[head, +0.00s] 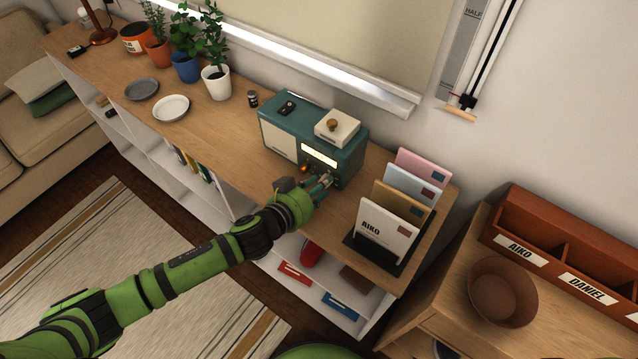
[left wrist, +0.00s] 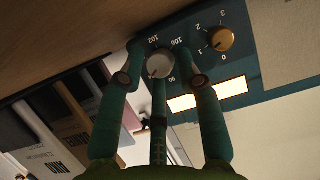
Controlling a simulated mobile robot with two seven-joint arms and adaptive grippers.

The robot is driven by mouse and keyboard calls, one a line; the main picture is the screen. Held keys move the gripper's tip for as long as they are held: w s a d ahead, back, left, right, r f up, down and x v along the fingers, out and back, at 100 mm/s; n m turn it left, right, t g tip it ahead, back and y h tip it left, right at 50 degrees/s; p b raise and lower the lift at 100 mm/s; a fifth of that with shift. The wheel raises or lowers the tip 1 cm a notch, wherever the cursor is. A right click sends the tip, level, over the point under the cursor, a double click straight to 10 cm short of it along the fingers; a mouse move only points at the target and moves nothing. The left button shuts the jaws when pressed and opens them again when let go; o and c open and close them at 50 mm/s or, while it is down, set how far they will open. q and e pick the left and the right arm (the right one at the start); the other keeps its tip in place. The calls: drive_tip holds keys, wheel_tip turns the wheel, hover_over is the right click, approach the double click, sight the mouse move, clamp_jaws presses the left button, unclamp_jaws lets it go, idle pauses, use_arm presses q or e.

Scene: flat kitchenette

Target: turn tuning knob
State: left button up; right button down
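The teal radio (head: 352,160) stands on the wooden shelf top against the wall. In the left wrist view its silver tuning knob (left wrist: 159,64), with 90, 100 and 102 marked round it, sits among the fingers of my left gripper (left wrist: 160,52). One fingertip is on each side of the knob and a third is below it in the picture. I cannot tell whether they press on it. In the head view my left gripper (head: 322,186) is at the radio's front and hides this knob. My right gripper is out of view.
A brass knob (left wrist: 222,40) marked 0 to 3 is beside the silver one, near the lit dial (left wrist: 210,94). A letter rack (head: 372,250) with several envelopes stands right of the radio. Plates (head: 171,108) and potted plants (head: 216,82) stand to the left.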

use_arm(q)
drive_tip(key=shift+w+d, duration=0.15)
drive_tip(key=shift+c, duration=0.4)
clamp_jaws()
